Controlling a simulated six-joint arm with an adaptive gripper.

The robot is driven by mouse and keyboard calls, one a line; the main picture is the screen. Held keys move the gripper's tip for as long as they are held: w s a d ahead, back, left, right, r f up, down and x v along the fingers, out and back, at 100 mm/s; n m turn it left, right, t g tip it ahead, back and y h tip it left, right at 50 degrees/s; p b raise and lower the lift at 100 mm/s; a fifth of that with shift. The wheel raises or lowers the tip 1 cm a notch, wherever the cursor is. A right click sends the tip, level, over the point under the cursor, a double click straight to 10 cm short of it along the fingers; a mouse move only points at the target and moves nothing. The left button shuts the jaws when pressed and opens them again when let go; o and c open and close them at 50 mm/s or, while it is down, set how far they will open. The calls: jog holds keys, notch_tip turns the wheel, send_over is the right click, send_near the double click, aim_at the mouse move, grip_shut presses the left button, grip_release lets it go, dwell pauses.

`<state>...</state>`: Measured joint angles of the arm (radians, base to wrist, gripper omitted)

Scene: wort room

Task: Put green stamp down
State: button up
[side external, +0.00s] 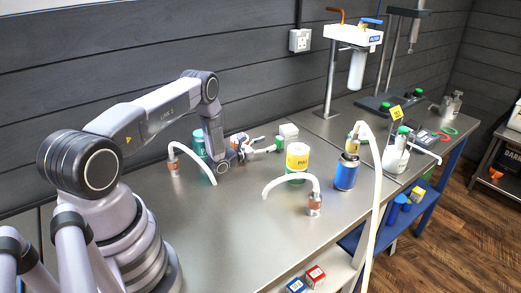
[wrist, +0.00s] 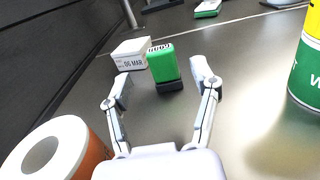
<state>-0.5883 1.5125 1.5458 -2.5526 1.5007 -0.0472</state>
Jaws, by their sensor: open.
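The green stamp (wrist: 164,66) stands upright on its dark base on the steel bench, just ahead of my fingertips in the wrist view. My gripper (wrist: 162,84) is open, with one finger to each side of the stamp's line and clear space between the fingers and the stamp. In the side view my gripper (side external: 263,145) is low over the bench, and the green stamp (side external: 279,142) shows small at its fingertips. A white box (wrist: 130,54) marked "06 MAR" sits just left of the stamp; it also shows in the side view (side external: 289,130).
A yellow-and-green tub (wrist: 307,70) stands to the right. An orange-and-white cylindrical object (wrist: 62,150) is close at the lower left. In the side view a blue can (side external: 346,174) and a hose-topped jar (side external: 314,204) stand nearer the front. Bare bench lies between.

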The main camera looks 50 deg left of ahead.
jog(key=s, duration=0.5)
jog(key=shift+s, duration=0.2)
jog(key=w+d+r+m+g+h, duration=0.1)
jog(key=w+d+r+m+h, duration=0.1)
jog(key=d+r+m+h, duration=0.4)
jog(key=w+d+r+m+h, duration=0.1)
jog(key=w+d+r+h, duration=0.15)
jog(key=r, duration=0.45)
jog(key=s+d+r+m+g+h, duration=0.3)
jog(key=d+r+m+g, duration=0.15)
jog(key=d+r, duration=0.25)
jog(key=s+d+r+m+g+h, duration=0.2)
jog(key=s+d+r+m+g, duration=0.2)
jog(key=d+r+m, duration=0.3)
jog(key=s+d+r+m+g+y, duration=0.2)
jog(key=s+d+r+m+g, duration=0.25)
jog(key=s, duration=0.45)
jog(key=s+d+r+m+g+y, duration=0.3)
jog(key=s+r+m, duration=0.15)
jog(key=s, duration=0.35)
jog(key=s+a+r+m+t+y, duration=0.1)
jog(key=s+a+m+t+y, duration=0.1)
jog(key=s, duration=0.5)
jog(key=s+a+r+m+t+y, duration=0.1)
jog(key=s+a+m+t+y, duration=0.1)
jog(key=s+a+m+y, duration=0.3)
jog(key=shift+s+m+t+y, duration=0.3)
jog(key=shift+s+m+y, duration=0.45)
jog(key=shift+s, duration=0.1)
